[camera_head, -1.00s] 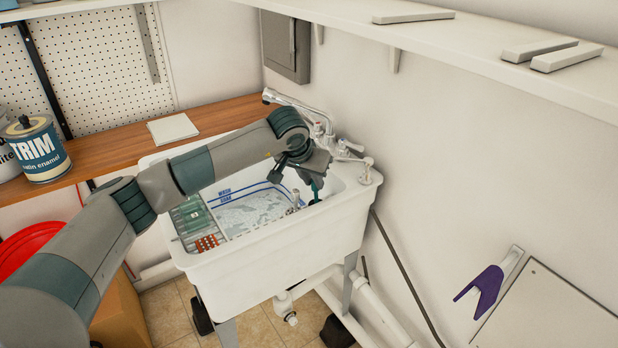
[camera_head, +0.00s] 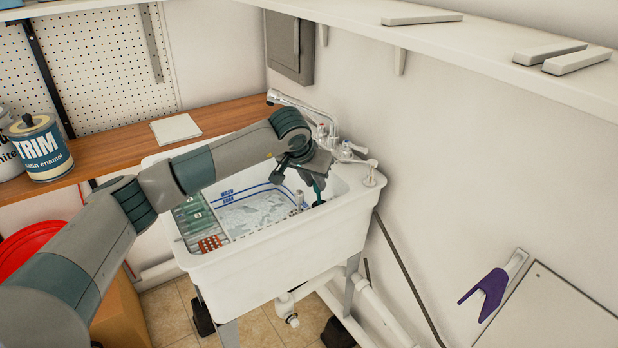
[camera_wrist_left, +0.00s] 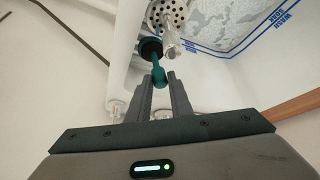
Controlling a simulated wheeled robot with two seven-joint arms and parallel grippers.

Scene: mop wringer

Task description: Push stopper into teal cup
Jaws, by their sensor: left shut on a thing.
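My left gripper (camera_head: 314,178) reaches over the right end of the white sink. It also shows in the left wrist view (camera_wrist_left: 159,84), shut on a teal handle (camera_wrist_left: 157,68). The handle ends at a dark round piece (camera_wrist_left: 151,48) with a teal edge, at the sink's inner wall. I take the handle and dark piece for the stopper. In the head view, the teal handle (camera_head: 319,183) shows just below the fingers. I cannot make out a separate teal cup, nor how far the dark piece sits in anything. My right gripper is not in view.
The white sink (camera_head: 265,252) holds water, with a clear upright tube (camera_wrist_left: 172,42) close beside the stopper. A perforated strainer (camera_wrist_left: 168,12) lies beyond it. Faucet taps (camera_head: 342,150) stand behind the gripper. A rack (camera_head: 196,222) fills the sink's left end.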

